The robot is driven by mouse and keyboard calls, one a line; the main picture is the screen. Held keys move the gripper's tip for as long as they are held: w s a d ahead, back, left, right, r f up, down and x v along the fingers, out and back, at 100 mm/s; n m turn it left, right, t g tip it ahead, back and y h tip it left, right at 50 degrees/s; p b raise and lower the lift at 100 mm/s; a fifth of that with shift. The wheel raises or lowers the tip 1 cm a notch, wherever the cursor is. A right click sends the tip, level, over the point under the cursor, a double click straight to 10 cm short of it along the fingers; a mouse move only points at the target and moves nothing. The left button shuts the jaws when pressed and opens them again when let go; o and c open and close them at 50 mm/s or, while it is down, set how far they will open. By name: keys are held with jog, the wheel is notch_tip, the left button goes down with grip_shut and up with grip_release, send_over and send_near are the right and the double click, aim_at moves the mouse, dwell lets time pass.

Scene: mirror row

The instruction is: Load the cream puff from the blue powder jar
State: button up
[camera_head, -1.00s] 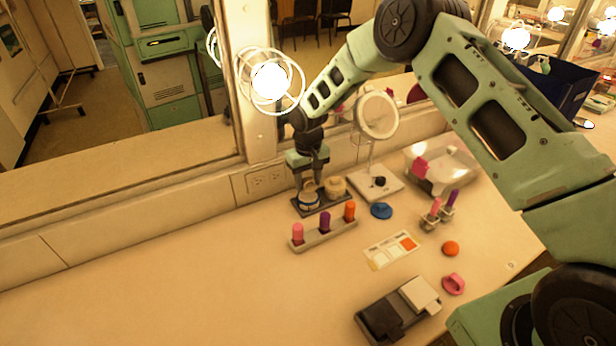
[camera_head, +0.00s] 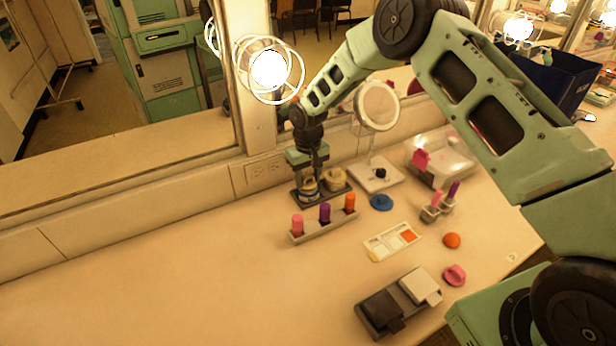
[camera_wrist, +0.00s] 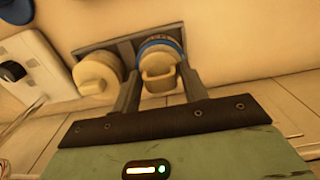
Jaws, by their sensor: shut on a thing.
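The blue powder jar (camera_wrist: 160,45) stands open on a dark tray at the back of the counter, its blue rim showing in the wrist view. In the head view the jar (camera_head: 308,196) is partly hidden under my gripper (camera_head: 309,180). The cream puff (camera_wrist: 158,79), with a loop-like handle, is at the jar mouth. My gripper (camera_wrist: 159,72) points down with a finger on each side of the puff and is shut on it. I cannot tell whether the puff touches the powder.
A cream-lidded jar (camera_wrist: 97,73) stands beside it on the dark tray (camera_head: 337,198). A blue lid (camera_head: 381,202), a round mirror (camera_head: 377,105) and a lipstick rack (camera_head: 324,232) are close by. The mirror wall is just behind. The left counter is clear.

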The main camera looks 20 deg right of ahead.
jog(key=shift+f+b, duration=0.45)
jog(key=shift+f, duration=0.1)
dwell(1.4)
jog(key=shift+r+p, duration=2)
jog(key=shift+r, duration=1.55)
